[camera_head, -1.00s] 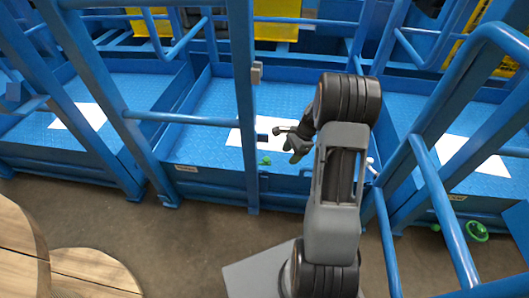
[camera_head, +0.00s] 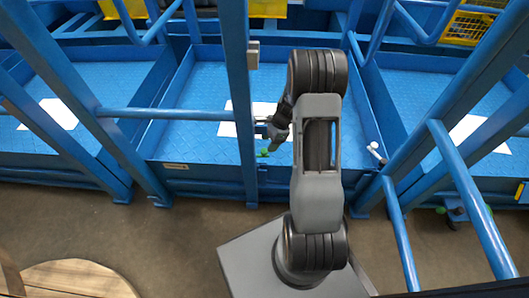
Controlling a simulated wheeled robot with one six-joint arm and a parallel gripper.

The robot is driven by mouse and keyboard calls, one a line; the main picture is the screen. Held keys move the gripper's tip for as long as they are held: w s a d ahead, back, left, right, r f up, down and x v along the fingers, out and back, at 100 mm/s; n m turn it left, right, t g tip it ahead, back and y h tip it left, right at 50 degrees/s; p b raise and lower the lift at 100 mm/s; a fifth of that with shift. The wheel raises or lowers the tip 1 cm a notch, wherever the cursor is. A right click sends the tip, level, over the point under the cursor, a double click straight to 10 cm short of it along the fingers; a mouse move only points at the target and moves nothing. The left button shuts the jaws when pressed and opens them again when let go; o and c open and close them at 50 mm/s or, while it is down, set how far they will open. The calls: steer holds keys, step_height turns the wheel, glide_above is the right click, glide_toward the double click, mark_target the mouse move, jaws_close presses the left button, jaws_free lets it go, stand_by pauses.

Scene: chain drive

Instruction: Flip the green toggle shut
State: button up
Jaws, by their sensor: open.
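A small green part (camera_head: 264,152), likely the green toggle, sits at the front edge of the middle blue tray, just right of a blue upright post. It is too small to tell its exact position. My gripper (camera_head: 263,124) is open and points left over the tray, slightly above the green part in the picture. I see no contact between them. My arm comes up from the base at the bottom centre and hides part of the tray. A white-tipped lever (camera_head: 374,147) stands at the right end of the same tray edge.
Blue upright posts (camera_head: 239,100) and slanted rails (camera_head: 465,200) stand close on both sides of my arm. A white sheet (camera_head: 229,129) lies on the middle tray. Another green part (camera_head: 441,210) shows low at the right. A round wooden top (camera_head: 75,280) is at the lower left.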

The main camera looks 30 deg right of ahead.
mark_target(264, 150)
steer(key=shift+b+x, duration=0.8)
steer(key=shift+x, duration=1.65)
steer(key=shift+c, duration=0.5)
jaws_close()
